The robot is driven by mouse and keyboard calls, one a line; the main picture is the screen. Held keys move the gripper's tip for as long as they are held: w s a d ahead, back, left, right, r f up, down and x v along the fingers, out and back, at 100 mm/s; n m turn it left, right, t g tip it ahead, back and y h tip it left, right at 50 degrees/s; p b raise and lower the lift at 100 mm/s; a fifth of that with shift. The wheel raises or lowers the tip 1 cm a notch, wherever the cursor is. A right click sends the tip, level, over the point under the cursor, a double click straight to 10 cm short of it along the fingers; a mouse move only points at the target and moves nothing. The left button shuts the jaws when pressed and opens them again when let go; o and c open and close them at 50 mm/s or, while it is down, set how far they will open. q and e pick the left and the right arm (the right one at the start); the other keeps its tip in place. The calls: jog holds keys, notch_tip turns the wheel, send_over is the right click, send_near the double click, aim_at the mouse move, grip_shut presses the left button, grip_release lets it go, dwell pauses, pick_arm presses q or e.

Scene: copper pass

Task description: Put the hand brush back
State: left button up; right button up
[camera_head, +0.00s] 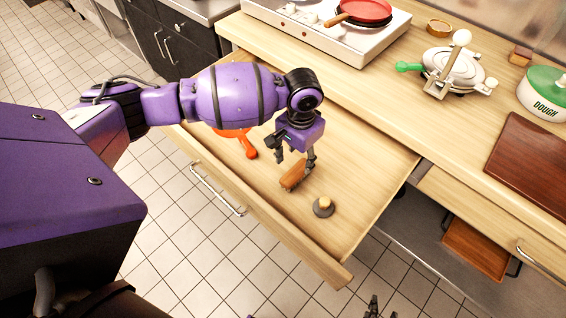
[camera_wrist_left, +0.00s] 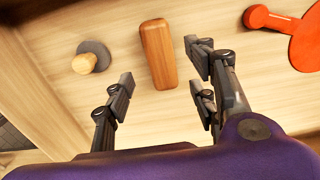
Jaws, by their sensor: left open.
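The hand brush (camera_head: 293,177), with an orange-brown wooden back, lies in the open drawer (camera_head: 345,160). It also shows in the left wrist view (camera_wrist_left: 158,53), between and just beyond the fingertips. My left gripper (camera_head: 296,157) is open and empty, pointing down over the brush with its fingers apart. The bristles are mostly hidden under the wooden back. My right gripper (camera_head: 379,308) shows only as dark fingertips at the bottom edge of the head view; its opening is unclear.
A round grey tool with a wooden knob (camera_head: 323,206) and an orange-red pan-like item (camera_head: 247,145) lie beside the brush. The counter (camera_head: 400,110) holds a hob (camera_head: 320,28), a press (camera_head: 455,70) and a dough pot (camera_head: 543,95).

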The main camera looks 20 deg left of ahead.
aim_at(296, 171)
pick_arm(q)
notch_tip(296, 171, up, 3)
jog(key=shift+w+f, duration=0.1)
jog(key=shift+r, duration=0.55)
pick_arm(e)
jog(key=shift+s+d+f, duration=0.15)
jog(key=shift+s+d, duration=0.05)
jog(key=shift+s, duration=0.2)
pick_arm(q)
jog(key=shift+f, duration=0.1)
pick_arm(e)
jog(key=shift+w+a+r, duration=0.1)
jog(key=shift+w+r, duration=0.1)
